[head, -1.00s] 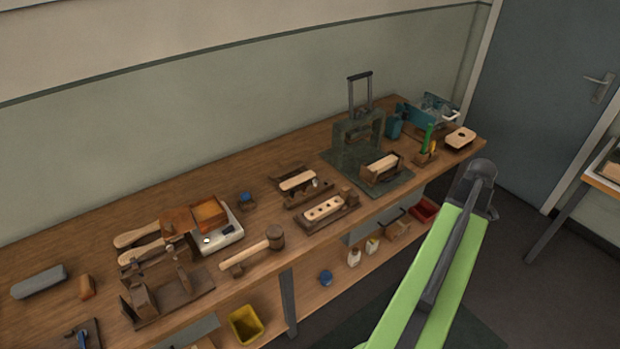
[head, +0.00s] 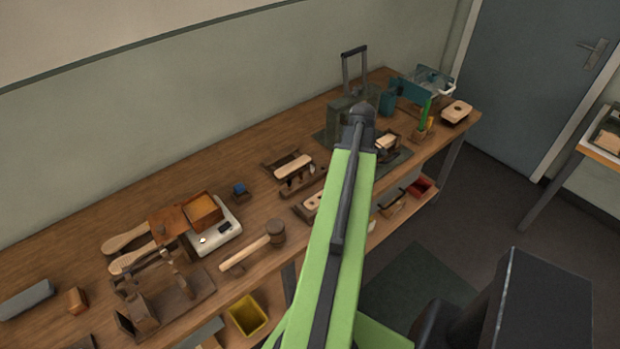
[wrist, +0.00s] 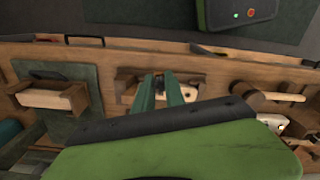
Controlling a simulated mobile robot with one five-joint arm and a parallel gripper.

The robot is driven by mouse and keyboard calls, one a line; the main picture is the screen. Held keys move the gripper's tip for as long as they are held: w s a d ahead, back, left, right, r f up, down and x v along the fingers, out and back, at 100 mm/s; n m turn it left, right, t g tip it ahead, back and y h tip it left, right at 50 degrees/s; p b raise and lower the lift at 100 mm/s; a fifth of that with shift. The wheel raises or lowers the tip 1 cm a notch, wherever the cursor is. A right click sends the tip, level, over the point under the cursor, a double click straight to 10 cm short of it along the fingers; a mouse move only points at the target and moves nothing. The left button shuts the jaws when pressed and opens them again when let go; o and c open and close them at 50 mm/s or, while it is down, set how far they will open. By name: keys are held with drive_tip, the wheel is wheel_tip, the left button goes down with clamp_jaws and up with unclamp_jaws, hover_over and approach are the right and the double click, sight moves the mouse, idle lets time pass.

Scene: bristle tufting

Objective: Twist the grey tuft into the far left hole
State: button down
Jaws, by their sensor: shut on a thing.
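The pale brush block with holes (head: 311,202) sits in a wooden holder near the front of the bench, partly hidden by my arm in the head view. In the wrist view the block (wrist: 203,91) lies behind the fingers of my gripper (wrist: 160,82), which cover its middle. My gripper is shut on a small dark thing between the fingertips, seemingly the grey tuft (wrist: 160,88); its form is hard to make out. The tips look over the block, but I cannot tell the height or which hole is below. The far left hole cannot be picked out.
A mallet (head: 255,246) and a scale (head: 214,236) stand left of the block. A rack with a pale block (head: 293,166) is behind it. A press (head: 350,108) stands to the right. The bench's front edge is close.

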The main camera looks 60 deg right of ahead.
drive_tip(key=w+a+f+b, duration=0.1)
drive_tip(key=w+a, duration=0.2)
drive_tip(key=w, duration=0.3)
drive_tip(key=w+a+f+b, duration=0.1)
drive_tip(key=w+a+f, duration=0.15)
drive_tip(key=w, duration=0.45)
drive_tip(key=shift+m, duration=0.4)
drive_tip(key=f+b, duration=0.4)
drive_tip(key=b, duration=0.1)
drive_tip(key=f+b, duration=0.2)
drive_tip(key=shift+s, duration=0.25)
drive_tip(key=shift+f+b, duration=0.6)
drive_tip(key=shift+b, duration=0.15)
idle(0.4)
drive_tip(key=n, duration=0.5)
drive_tip(key=shift+n, duration=0.4)
drive_tip(key=shift+f, duration=0.25)
idle(0.7)
